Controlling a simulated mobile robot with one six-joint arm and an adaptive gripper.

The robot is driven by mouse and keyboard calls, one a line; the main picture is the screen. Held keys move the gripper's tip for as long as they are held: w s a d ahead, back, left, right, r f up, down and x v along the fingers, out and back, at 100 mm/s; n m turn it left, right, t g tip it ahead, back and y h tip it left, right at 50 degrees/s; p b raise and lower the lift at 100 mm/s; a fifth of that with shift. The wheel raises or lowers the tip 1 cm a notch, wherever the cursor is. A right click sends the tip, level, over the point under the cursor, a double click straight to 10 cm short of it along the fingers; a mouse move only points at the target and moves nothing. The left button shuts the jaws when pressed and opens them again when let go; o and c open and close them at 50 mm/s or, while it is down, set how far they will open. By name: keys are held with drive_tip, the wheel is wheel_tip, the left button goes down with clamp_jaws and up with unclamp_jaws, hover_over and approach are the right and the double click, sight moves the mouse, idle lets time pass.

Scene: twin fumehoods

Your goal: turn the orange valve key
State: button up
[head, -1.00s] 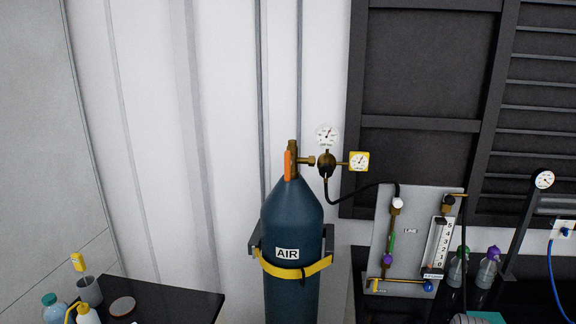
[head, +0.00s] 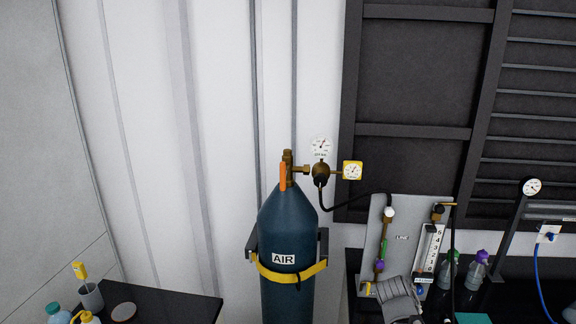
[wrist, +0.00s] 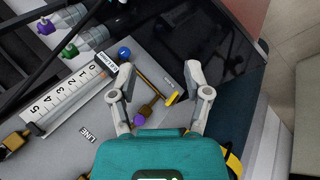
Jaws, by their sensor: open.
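The orange valve key (head: 283,177) stands upright at the left side of the brass valve (head: 289,160) on top of the dark blue AIR cylinder (head: 287,220). It is not seen in the wrist view. My gripper (wrist: 162,84) is open and empty in the wrist view, its two grey fingers spread above the grey LINE panel. In the head view only a grey part of my arm shows at the lower right, well to the right of and below the key.
Gauges (head: 321,147) and a black hose sit right of the valve. The grey panel (head: 401,225) carries a flow meter (head: 428,248) and a purple knob (wrist: 140,119). A yellow strap (head: 290,277) rings the cylinder. A black bench (head: 170,303) with bottles stands left. The wall above is clear.

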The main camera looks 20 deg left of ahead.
drive_tip(key=w+a+r+n+t+p, duration=0.4)
drive_tip(key=w+a+r+n, duration=0.25)
drive_tip(key=a+r, duration=0.25)
drive_tip(key=n+t+y+p, duration=0.8)
drive_tip(key=n+y, duration=0.1)
drive_tip(key=n, duration=1.4)
approach(282, 175)
drive_tip(key=s, duration=0.2)
drive_tip(key=shift+s+d+m, duration=0.2)
drive_tip(key=shift+m, duration=0.05)
drive_tip(key=shift+w, duration=0.1)
drive_tip(key=x, duration=1.3)
drive_tip(key=shift+w+d, duration=0.1)
drive_tip(key=shift+w, duration=0.25)
